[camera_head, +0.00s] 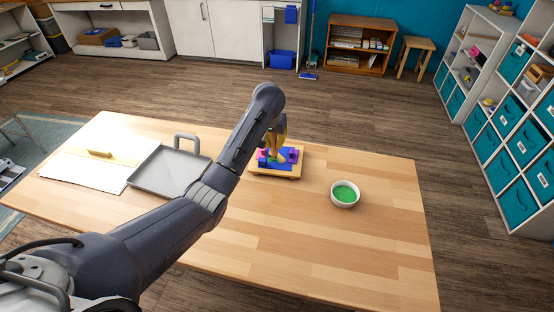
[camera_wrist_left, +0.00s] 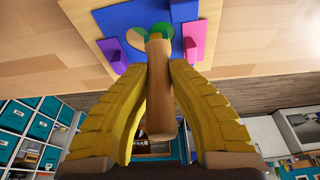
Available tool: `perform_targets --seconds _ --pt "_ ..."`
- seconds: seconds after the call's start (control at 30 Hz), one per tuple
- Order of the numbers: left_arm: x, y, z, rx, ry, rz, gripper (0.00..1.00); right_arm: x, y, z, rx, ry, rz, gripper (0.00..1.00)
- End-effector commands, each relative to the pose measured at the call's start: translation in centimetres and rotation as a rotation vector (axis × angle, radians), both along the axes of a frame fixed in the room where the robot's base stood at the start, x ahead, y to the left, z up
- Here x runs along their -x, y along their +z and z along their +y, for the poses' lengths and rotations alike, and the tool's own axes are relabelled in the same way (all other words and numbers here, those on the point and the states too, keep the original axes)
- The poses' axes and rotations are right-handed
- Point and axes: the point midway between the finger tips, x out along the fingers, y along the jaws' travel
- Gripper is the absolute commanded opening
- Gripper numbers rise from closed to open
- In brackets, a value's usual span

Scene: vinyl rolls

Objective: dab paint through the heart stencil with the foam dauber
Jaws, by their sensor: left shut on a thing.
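My left gripper (camera_head: 275,145) is shut on the wooden handle of the foam dauber (camera_wrist_left: 159,95). The dauber points at the blue heart stencil (camera_head: 285,166), which also shows in the left wrist view (camera_wrist_left: 122,18). The dauber's end is at the heart opening; green shows around it, with a pale patch (camera_wrist_left: 136,38) beside it. I cannot tell whether the foam touches the surface. The stencil lies on a wooden board (camera_head: 272,174) with purple and pink blocks at its sides. A white bowl of green paint (camera_head: 344,194) stands to the right. My right gripper is not in view.
A grey tray (camera_head: 165,172) with a raised handle lies left of the board, partly behind my left arm. White sheets (camera_head: 85,172) with a yellow piece (camera_head: 100,153) lie farther left. The table's front right (camera_head: 350,260) is clear.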

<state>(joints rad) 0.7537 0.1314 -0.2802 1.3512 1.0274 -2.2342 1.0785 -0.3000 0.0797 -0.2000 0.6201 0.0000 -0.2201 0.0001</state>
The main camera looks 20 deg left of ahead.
Motion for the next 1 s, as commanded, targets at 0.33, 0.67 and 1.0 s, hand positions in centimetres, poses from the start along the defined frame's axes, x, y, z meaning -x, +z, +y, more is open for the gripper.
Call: perform_targets --seconds 0.33,0.67,1.0 --pt "-0.4 0.0 0.8 0.001 0.0 -0.001 0.0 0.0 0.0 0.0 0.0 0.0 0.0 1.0" --pt "-0.4 -0.4 0.9 0.0 0.0 0.001 0.0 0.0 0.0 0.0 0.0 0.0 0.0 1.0" --pt "-0.4 -1.2 0.9 0.0 0.0 0.001 0.0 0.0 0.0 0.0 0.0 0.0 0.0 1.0"
